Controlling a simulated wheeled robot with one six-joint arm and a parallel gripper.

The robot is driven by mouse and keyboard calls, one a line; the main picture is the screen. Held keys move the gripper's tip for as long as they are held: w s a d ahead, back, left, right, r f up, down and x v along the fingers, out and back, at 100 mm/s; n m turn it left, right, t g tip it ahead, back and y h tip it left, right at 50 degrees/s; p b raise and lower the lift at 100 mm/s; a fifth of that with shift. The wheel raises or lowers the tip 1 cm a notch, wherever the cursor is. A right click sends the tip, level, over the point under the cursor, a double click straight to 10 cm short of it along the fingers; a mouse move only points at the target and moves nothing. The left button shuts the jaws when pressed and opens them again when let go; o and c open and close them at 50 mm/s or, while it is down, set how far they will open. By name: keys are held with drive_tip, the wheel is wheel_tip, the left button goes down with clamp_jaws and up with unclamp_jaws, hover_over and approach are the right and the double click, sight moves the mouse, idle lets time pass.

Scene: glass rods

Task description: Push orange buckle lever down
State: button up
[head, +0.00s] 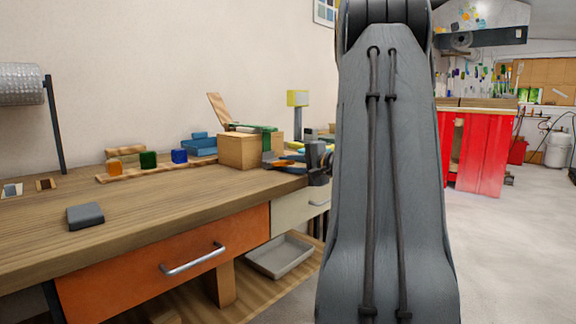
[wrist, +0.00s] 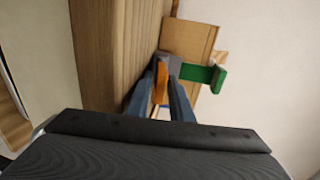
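The orange buckle lever (wrist: 161,80) stands out at the front of a wooden box (wrist: 188,37), by a dark grey buckle part (wrist: 177,66). A green bar (wrist: 204,74) lies across the box. In the head view the box (head: 240,150) sits on the workbench, with the green bar (head: 255,128) over its top. My gripper (wrist: 161,84) has its two blue-grey fingers on either side of the lever. I cannot tell whether they press on it. In the head view my gripper (head: 285,161) is small, at the box's right side, and my arm hides much nearby.
The workbench (head: 140,205) has a grey block (head: 85,216) on its front left. Orange, green and blue cubes (head: 148,160) stand on a wooden strip behind. A blue tray (head: 200,146) is beside the box. The bench's middle is clear. A red cabinet (head: 480,150) stands farther right.

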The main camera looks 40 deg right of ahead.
drive_tip(key=shift+o, duration=0.5)
drive_tip(key=shift+f, duration=0.15)
